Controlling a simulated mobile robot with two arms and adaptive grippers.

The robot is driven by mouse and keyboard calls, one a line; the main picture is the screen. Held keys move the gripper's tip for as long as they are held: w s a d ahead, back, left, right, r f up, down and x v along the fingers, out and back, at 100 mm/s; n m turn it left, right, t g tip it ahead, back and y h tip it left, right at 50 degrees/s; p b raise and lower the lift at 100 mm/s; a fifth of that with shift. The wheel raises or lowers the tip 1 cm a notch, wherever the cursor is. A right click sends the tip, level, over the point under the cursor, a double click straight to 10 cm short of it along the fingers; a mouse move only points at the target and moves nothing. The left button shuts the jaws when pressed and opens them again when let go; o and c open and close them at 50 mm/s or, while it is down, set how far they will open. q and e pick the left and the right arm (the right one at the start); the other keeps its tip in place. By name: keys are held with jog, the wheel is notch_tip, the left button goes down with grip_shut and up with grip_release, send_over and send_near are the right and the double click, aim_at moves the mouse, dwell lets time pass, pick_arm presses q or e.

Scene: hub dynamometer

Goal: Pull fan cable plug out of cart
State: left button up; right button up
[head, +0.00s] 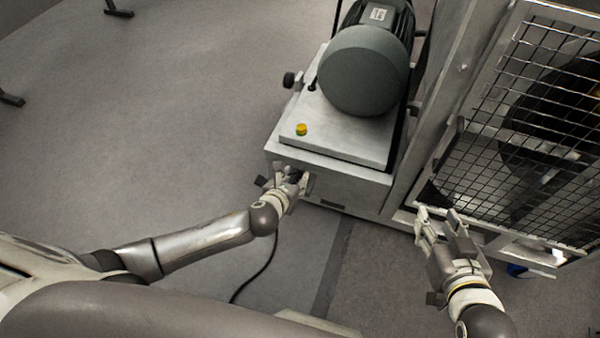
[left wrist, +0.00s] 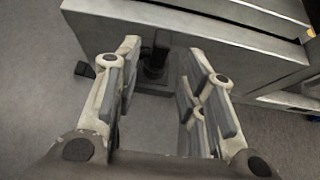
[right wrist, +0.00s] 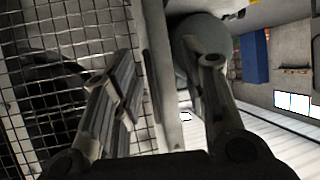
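The cart (head: 352,192) is a grey metal box with a dark rounded fan unit (head: 362,72) on top. My left gripper (head: 291,178) is at the cart's front face, near its left corner. In the left wrist view the black plug (left wrist: 155,66) sits at the cart's face between my left fingers, which are spread with a visible gap on both sides. A black cable (head: 262,268) runs down to the floor from below my left wrist. The plug is mostly hidden in the head view. My right gripper (head: 440,216) is open and empty in front of the mesh cage.
A metal-framed wire mesh cage (head: 480,150) with a dark round thing inside stands right of the cart. A yellow button (head: 301,129) is on the cart top, with a black knob (head: 290,79) at its left side.

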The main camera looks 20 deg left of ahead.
aim_at(300, 171)
pick_arm(q)
jog(key=shift+b+x, duration=1)
jog(key=shift+x, duration=0.1)
jog(key=x, duration=0.2)
jog(key=shift+w+f+b, duration=0.2)
jog(key=shift+w+b, duration=0.1)
jog(key=shift+w+f, duration=0.3)
jog(key=shift+w, duration=0.25)
pick_arm(e)
notch_tip(300, 171, up, 13)
jog(key=w+a+t+y, duration=0.2)
jog(key=t, duration=0.5)
jog(key=shift+w+a+f+t+y, duration=0.15)
jog(key=shift+w+a+t+y, duration=0.15)
jog(key=shift+w+t, duration=0.1)
pick_arm(q)
grip_shut()
jog(key=shift+d, duration=0.1)
pick_arm(e)
jog(key=shift+f, duration=0.25)
pick_arm(q)
jog(key=shift+r, duration=0.15)
pick_arm(e)
jog(key=shift+d+f+g, duration=0.1)
jog(key=shift+f+g, duration=0.2)
